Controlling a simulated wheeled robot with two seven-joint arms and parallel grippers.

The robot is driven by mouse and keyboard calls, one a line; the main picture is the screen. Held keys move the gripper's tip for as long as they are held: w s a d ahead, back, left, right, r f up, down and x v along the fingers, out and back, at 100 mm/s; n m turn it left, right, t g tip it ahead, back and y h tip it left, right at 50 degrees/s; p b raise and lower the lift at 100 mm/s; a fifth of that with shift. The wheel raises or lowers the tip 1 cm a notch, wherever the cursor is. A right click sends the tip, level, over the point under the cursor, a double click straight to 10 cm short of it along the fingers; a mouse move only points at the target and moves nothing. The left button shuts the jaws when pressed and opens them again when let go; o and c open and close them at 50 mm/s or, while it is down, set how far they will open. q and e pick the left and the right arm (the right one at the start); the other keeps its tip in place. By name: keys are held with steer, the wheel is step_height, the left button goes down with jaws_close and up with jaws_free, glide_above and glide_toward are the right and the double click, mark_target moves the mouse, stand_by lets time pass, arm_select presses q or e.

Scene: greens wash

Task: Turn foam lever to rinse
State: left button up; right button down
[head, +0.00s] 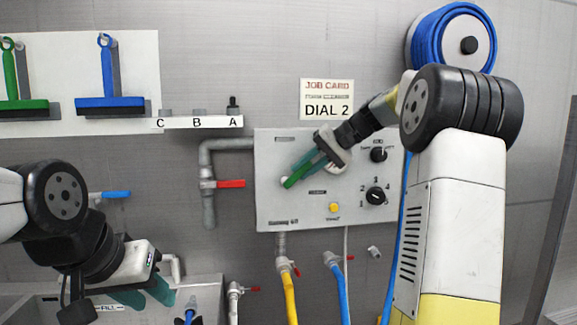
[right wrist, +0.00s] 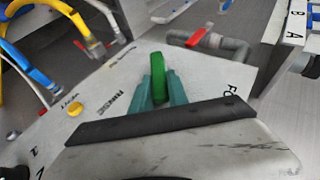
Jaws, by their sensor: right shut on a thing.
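The foam lever is green (head: 291,181) and sits on the left part of the grey control panel (head: 270,215). My right gripper (head: 303,170) has its teal fingers on the lever from the upper right. In the right wrist view the green lever (right wrist: 159,78) stands between the two teal fingers (right wrist: 160,85), which are shut on it. The lever's pivot and most of its label are hidden by the gripper. My left gripper (head: 147,295) is low at the left above the sink, its teal fingers apart and empty.
A dial (head: 375,196), another knob (head: 378,154) and a yellow button (head: 334,207) are on the panel. A red-handled valve (head: 231,184) is on the pipe at left. Yellow (head: 290,298) and blue (head: 342,290) hoses hang below. A job card (head: 327,100) reads "DIAL 2".

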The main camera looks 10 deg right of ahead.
steer(key=shift+d+f+m+t+y, duration=0.4)
steer(key=shift+f+y, duration=0.35)
steer(key=shift+y, duration=0.55)
steer(key=shift+d+f+m+t+y, duration=0.2)
steer(key=shift+f+m+y, duration=0.25)
steer(key=shift+f+y, duration=0.6)
steer(key=shift+d+f+m+t+y, duration=0.3)
steer(key=shift+f+m+y, duration=0.2)
steer(key=shift+y, duration=1.05)
steer(key=c, duration=1.3)
jaws_free()
steer(key=v, duration=0.7)
steer(key=shift+s+d+f, duration=0.1)
steer(key=shift+s+d, duration=0.05)
steer(key=shift+d, duration=0.2)
